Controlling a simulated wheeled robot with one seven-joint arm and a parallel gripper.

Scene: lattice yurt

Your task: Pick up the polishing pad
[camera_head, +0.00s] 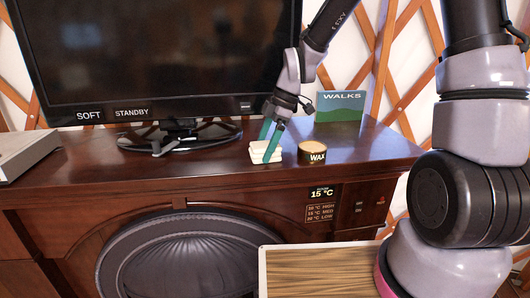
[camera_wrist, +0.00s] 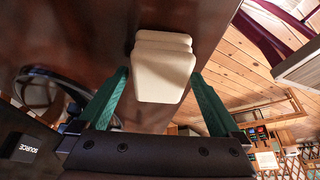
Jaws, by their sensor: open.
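The polishing pad seems to be the cream block with layered edges (camera_head: 259,156) on the wooden cabinet top, left of the wax tin. In the wrist view the cream pad (camera_wrist: 163,72) lies between the two green fingertips.
The wax tin (camera_head: 312,153) stands close to the right of the pad. A green "WALKS" book (camera_head: 341,107) stands upright behind it. A television (camera_head: 160,60) is at the left, its stand (camera_head: 180,138) near the pad. Cabinet top (camera_head: 375,150) is clear at the right.

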